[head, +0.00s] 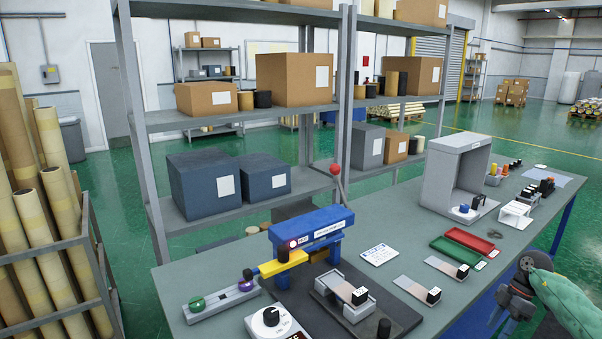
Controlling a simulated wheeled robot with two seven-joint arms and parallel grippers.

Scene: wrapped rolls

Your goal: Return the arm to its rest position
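My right arm, with a green cover (568,298) and dark grey joints (515,300), comes in at the lower right corner. It overlaps the right front edge of the grey workbench (400,235). I cannot make out its fingers or whether they hold anything. My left arm and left gripper are not in view.
A blue press with a yellow bar (283,263) stands on the bench, beside a white dial box (272,322). A grey box frame (455,175) and red and green trays (469,240) sit farther right. Shelves (240,115) stand behind; a roll rack (50,260) is left.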

